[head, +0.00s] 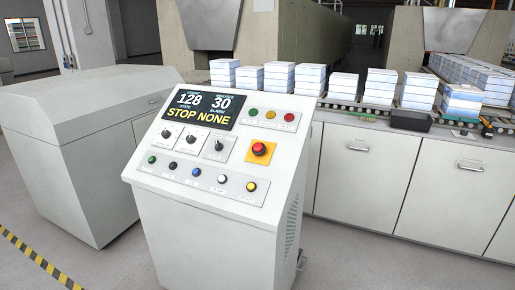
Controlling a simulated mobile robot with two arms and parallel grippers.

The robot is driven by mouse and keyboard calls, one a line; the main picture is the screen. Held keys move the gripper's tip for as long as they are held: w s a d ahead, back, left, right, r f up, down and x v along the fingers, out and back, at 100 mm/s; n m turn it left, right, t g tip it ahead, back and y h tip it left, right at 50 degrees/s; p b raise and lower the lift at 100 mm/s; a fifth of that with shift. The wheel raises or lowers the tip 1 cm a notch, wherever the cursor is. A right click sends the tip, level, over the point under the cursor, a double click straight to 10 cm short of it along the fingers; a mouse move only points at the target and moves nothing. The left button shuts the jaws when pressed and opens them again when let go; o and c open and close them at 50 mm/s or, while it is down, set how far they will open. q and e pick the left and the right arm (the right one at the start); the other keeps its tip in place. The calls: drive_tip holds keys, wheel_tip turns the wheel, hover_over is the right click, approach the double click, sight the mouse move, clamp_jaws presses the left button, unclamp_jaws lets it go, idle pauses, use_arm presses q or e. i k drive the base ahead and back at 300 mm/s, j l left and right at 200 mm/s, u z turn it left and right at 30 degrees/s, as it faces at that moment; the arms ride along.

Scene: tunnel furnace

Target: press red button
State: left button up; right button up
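The red button (260,148) is a round mushroom-shaped button on a yellow square plate (262,158). It sits on the right side of the sloped face of a white control console (215,240). The console's dark display (200,107) reads 128, 30 and STOP NONE. A small red lamp (289,117) sits higher on the panel, beside yellow and green ones. Neither of my grippers is in view, and nothing covers the red button.
A row of black, green, blue, white and yellow buttons (196,172) and several dark knobs lie left of and below the red button. A grey cabinet (75,150) stands left. A conveyor (360,112) with white-blue stacks runs behind. Floor at the front left is clear.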

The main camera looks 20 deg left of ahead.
sight(259, 147)
drive_tip(key=i+j, duration=0.1)
drive_tip(key=j, duration=0.4)
drive_tip(key=i+j, duration=0.1)
drive_tip(key=j, duration=0.35)
drive_tip(key=i+j, duration=0.1)
drive_tip(key=j, duration=0.4)
drive_tip(key=i+j, duration=0.15)
drive_tip(key=j, duration=0.3)
